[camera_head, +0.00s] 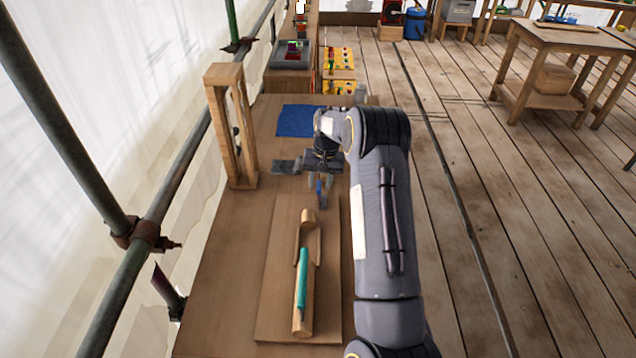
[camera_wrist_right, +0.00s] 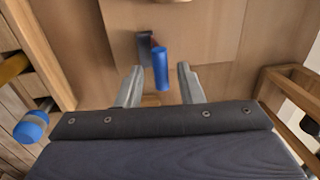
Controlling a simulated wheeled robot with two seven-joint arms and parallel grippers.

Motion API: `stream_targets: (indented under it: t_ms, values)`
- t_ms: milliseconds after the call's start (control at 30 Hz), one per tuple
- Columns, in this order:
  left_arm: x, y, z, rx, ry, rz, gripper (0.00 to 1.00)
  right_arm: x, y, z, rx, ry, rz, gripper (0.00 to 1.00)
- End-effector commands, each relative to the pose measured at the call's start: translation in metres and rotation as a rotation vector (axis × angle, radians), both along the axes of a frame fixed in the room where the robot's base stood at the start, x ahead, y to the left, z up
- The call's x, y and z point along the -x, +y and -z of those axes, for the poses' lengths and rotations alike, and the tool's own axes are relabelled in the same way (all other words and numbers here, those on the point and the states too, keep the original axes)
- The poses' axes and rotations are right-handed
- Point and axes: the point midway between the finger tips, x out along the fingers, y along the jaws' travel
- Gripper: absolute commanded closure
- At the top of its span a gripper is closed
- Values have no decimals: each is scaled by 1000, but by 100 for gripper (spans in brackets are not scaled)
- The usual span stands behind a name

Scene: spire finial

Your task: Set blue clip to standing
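The blue clip (camera_wrist_right: 161,70) shows in the right wrist view as a small blue, rounded bar beside a dark grey piece (camera_wrist_right: 144,46). My right gripper (camera_wrist_right: 160,84) is open, with one finger on each side of the clip and a visible gap to each. In the head view a small bit of blue (camera_head: 319,187) shows between the fingers of my right gripper (camera_head: 319,191), above the far end of a wooden board. I cannot tell whether the clip touches the board or how it is tilted. My left gripper is not in view.
The wooden board (camera_head: 270,300) holds a wooden piece with a teal bar (camera_head: 302,280). A wooden frame (camera_head: 246,180) stands at the bench's left edge. A blue cloth (camera_head: 295,121) and dark flat pieces (camera_head: 285,167) lie beyond the board. A grey tray (camera_head: 290,59) is at the back.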

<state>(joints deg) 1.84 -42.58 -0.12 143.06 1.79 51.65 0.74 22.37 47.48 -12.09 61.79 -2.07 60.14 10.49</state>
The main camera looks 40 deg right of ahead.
Motion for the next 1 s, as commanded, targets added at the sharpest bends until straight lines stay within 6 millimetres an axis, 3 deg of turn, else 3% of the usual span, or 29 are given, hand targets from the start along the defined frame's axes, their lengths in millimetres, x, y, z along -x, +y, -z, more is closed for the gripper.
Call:
stream_targets:
  t_ms: [200, 467, 733, 1000]
  values:
    - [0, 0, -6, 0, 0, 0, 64, -2, 2, 19, -1, -1, 0, 66]
    - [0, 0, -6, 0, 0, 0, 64, -2, 2, 21, 0, -1, 0, 66]
    - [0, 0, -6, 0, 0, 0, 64, -2, 2, 21, 0, -1, 0, 99]
    - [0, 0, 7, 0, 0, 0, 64, 0, -1, 25, -32, -27, 5, 100]
